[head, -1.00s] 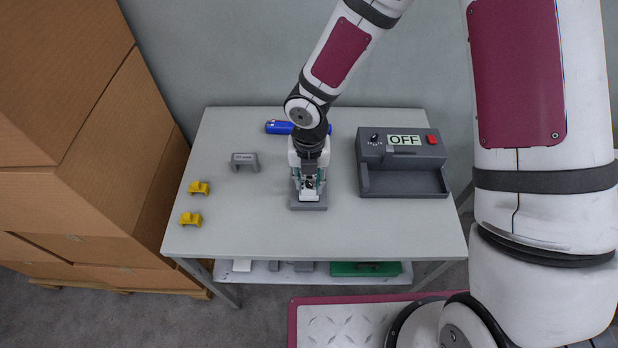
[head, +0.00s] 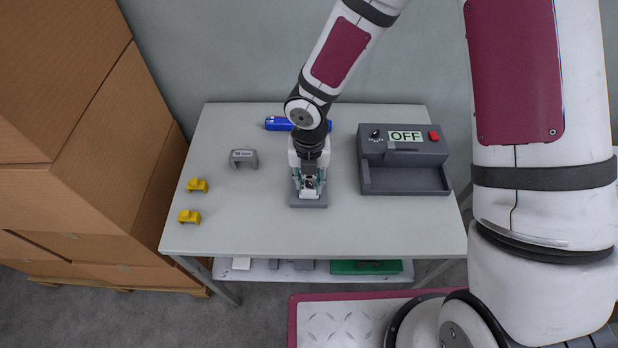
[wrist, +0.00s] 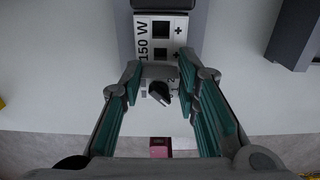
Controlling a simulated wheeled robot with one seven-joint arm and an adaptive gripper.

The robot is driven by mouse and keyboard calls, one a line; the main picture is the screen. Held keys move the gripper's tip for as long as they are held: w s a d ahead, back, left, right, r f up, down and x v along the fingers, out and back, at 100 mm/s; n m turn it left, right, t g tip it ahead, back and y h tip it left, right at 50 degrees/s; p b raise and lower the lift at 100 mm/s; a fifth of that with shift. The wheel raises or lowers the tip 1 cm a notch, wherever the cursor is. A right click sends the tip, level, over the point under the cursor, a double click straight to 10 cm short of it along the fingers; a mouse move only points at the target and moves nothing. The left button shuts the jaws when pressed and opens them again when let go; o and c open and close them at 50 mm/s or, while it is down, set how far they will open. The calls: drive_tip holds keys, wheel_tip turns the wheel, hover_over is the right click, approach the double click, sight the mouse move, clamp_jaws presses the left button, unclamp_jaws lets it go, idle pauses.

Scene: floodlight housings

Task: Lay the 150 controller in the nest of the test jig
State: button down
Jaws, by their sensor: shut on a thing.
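The 150 controller (wrist: 160,33) shows in the wrist view as a white-faced piece marked "150 W" with plus signs. It lies between the fingers of my gripper (wrist: 160,82), which is shut on it. In the head view my gripper (head: 309,190) points down over a small grey block (head: 308,203) at the table's middle. My gripper hides most of the controller there. Whether the controller still touches the block, I cannot tell. The test jig (head: 404,145) is a grey box to the right, with an OFF display and a red button. Its open nest (head: 404,181) is empty.
A grey bracket-shaped piece (head: 244,158) and two yellow pieces (head: 193,200) stand on the left of the table (head: 240,225). A blue tool (head: 280,124) lies behind my gripper. Cardboard boxes (head: 80,200) are stacked at the left. The table's front is clear.

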drive_tip(key=c, duration=1.1)
unclamp_jaws()
drive_tip(key=shift+r, duration=0.1)
wheel_tip(320, 180, up, 12)
drive_tip(key=shift+f, duration=0.1)
drive_tip(key=shift+d, duration=0.1)
